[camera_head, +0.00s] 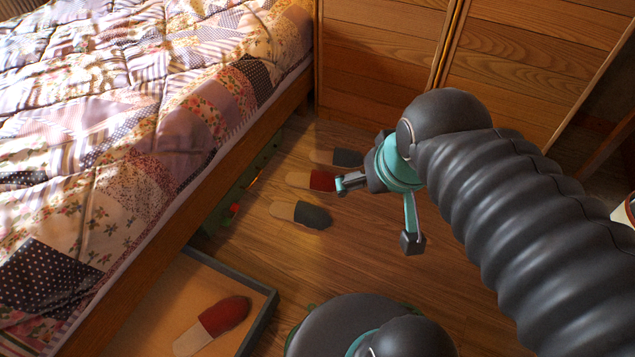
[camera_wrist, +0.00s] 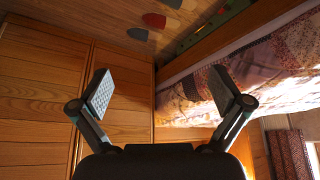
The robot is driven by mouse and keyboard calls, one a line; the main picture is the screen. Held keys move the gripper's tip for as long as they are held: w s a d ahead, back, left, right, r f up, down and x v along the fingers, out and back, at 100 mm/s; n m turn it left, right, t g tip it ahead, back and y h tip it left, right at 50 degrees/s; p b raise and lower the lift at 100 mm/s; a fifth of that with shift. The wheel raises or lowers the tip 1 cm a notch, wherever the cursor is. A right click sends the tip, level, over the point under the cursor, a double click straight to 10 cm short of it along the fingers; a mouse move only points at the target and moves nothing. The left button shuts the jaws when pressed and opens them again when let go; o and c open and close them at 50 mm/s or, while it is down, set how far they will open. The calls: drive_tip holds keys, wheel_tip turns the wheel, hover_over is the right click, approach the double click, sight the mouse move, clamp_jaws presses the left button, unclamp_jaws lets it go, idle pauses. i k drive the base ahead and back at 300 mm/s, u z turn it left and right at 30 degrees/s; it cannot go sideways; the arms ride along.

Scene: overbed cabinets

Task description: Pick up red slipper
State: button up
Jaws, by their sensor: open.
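One red slipper (camera_head: 322,181) with a tan insole lies on the floor beside the bed, between two dark grey slippers. It also shows small at the top of the wrist view (camera_wrist: 153,20). A second red slipper (camera_head: 226,314) lies in the shallow tray-like drawer at the bed's lower side. My gripper (camera_head: 378,213) is open and empty, its fingers spread wide. In the head view one fingertip overlaps the toe of the floor slipper, but in the wrist view the slipper is well away from both fingers (camera_wrist: 165,93).
Dark grey slippers lie at either side (camera_head: 347,158) (camera_head: 313,216) of the red one. The bed (camera_head: 150,120) with a patchwork quilt stands left. Wooden cabinet doors (camera_head: 385,60) close off the back. The drawer (camera_head: 262,325) juts out at lower left. Floor (camera_head: 365,265) in the middle is clear.

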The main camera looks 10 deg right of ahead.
sight(323, 181)
drive_tip(key=z, duration=1.35)
drive_tip(key=i, duration=1.05)
drive_tip(key=u, duration=1.4)
